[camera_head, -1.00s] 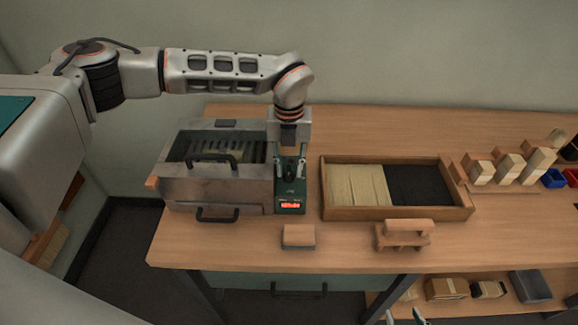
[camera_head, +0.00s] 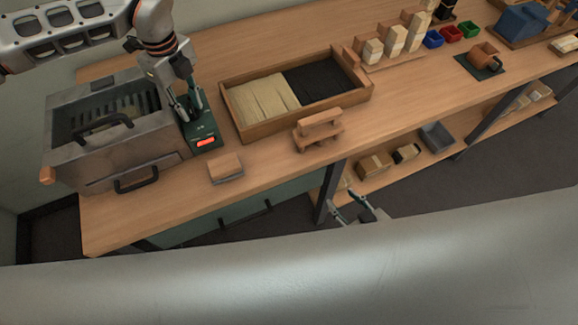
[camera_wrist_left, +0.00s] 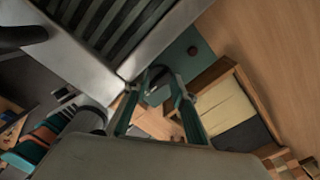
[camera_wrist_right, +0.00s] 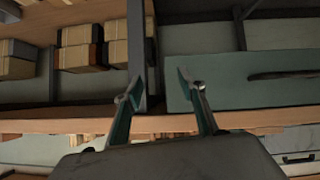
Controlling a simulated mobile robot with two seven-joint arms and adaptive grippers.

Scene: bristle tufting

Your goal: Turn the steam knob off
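The steam unit is a grey metal box (camera_head: 110,151) with a slatted top and black handles, at the left end of the bench. Its green control panel (camera_head: 205,131) carries a lit red display (camera_head: 206,142). My left gripper (camera_head: 188,107) points down over this panel, its fingers apart. In the left wrist view a dark rounded part (camera_wrist_left: 157,74), likely the knob, shows between the open fingers (camera_wrist_left: 156,92); I cannot tell whether they touch it. A dark red button (camera_wrist_left: 193,50) is beside it. My right gripper (camera_head: 354,212) is open and empty, low before the bench.
A wooden tray (camera_head: 248,133) with pale and black bristles stands right of the panel. A small block (camera_head: 226,167) and a wooden stand (camera_head: 318,132) are near the front edge. The shelf below (camera_wrist_right: 90,127) is close to my right gripper.

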